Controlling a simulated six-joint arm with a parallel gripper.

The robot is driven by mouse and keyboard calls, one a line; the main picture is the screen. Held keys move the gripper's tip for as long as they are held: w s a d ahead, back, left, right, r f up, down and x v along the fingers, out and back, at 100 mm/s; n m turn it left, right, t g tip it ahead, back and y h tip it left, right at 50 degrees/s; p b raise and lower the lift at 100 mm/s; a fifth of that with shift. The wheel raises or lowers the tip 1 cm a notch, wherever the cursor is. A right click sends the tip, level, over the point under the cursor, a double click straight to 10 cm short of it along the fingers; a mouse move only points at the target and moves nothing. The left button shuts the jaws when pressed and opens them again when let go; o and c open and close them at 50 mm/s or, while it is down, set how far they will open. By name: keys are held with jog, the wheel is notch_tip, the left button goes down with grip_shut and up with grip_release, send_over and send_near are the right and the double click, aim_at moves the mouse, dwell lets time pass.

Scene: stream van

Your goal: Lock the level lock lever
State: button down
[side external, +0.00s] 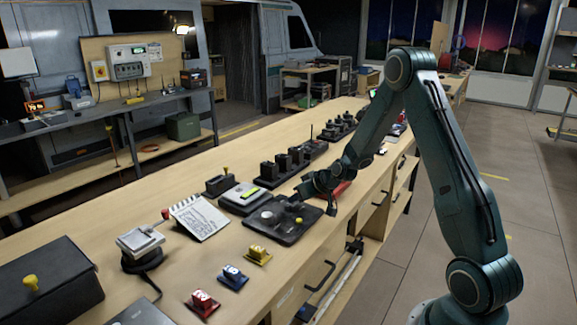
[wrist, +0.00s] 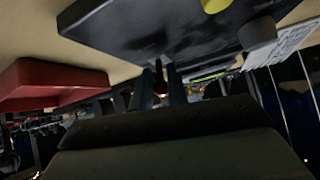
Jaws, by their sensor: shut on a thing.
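A dark base plate (side external: 290,232) lies on the bench below the end of my arm, with a round pale knob (side external: 267,217) on it. In the wrist view the plate (wrist: 150,30) fills the top, with a grey knob (wrist: 258,34) and a yellow part (wrist: 215,5) at the right. My gripper (side external: 300,196) is at the plate's far right part; in the wrist view its fingers (wrist: 161,84) are shut on a thin dark reddish piece (wrist: 158,70), which looks like the lever. The lever's angle cannot be told, and the side view hides it behind the fingers.
A red block (wrist: 50,82) stands beside the plate. A spiral notepad (side external: 200,217) and a grey box (side external: 243,197) stand left of it. Red, blue and yellow small blocks (side external: 232,277) lie in front. Dark units (side external: 283,167) stand behind.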

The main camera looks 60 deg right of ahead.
dwell(0.4)
jog(key=c, duration=1.4)
grip_release()
jog(key=shift+r, duration=0.1)
jog(key=v, duration=1.3)
jog(key=shift+s+r, duration=0.2)
jog(key=shift+s, duration=0.15)
jog(key=shift+a, duration=0.15)
